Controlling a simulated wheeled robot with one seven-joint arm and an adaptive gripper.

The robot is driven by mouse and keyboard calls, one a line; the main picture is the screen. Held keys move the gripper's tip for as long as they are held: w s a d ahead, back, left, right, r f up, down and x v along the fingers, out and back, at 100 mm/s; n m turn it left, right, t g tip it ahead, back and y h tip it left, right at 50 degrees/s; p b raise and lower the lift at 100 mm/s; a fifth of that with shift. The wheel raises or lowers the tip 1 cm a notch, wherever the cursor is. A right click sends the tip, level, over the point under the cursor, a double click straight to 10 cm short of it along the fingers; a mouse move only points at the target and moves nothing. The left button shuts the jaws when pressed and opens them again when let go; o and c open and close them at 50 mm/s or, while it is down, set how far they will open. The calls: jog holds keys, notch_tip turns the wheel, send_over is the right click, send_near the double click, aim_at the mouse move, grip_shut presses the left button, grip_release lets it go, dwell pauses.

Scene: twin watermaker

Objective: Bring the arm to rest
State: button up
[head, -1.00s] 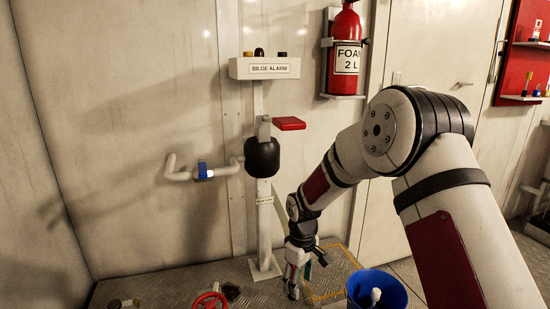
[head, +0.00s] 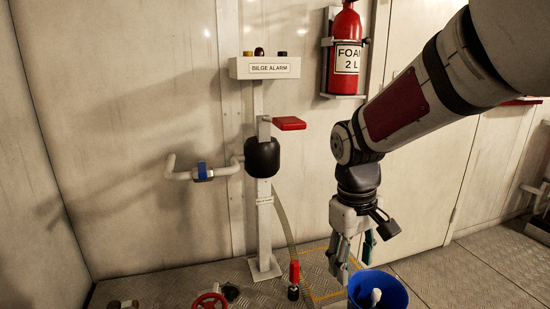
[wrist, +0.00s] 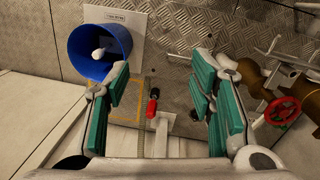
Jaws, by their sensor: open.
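My gripper (head: 347,262) points down in the head view, above the floor just left of and behind the blue bucket. In the wrist view its two green-padded fingers (wrist: 165,105) stand wide apart with nothing held between them. A red-handled hose end (head: 294,280) stands on the floor to the left of my gripper in the head view. It also shows between the fingers, farther off, in the wrist view (wrist: 152,108). My arm reaches in from the upper right.
A blue bucket (head: 378,292) with a white item inside stands close below my gripper. A red valve wheel (head: 208,300) is at the lower left. The bilge alarm post (head: 264,225), its red lever (head: 289,123) and a fire extinguisher (head: 345,55) are behind.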

jog(key=s+d+r+m+y, duration=0.1)
jog(key=s+d+r+m, duration=0.15)
jog(key=s, duration=1.25)
jog(key=s+d+r+m, duration=0.2)
jog(key=s+r+m, duration=0.15)
jog(key=s, duration=1.05)
notch_tip(320, 180, up, 34)
jog(key=t+p, duration=0.4)
jog(key=p, duration=2.8)
jog(key=shift+n+p, duration=0.3)
jog(key=shift+p, duration=0.1)
jog(key=shift+f, duration=0.1)
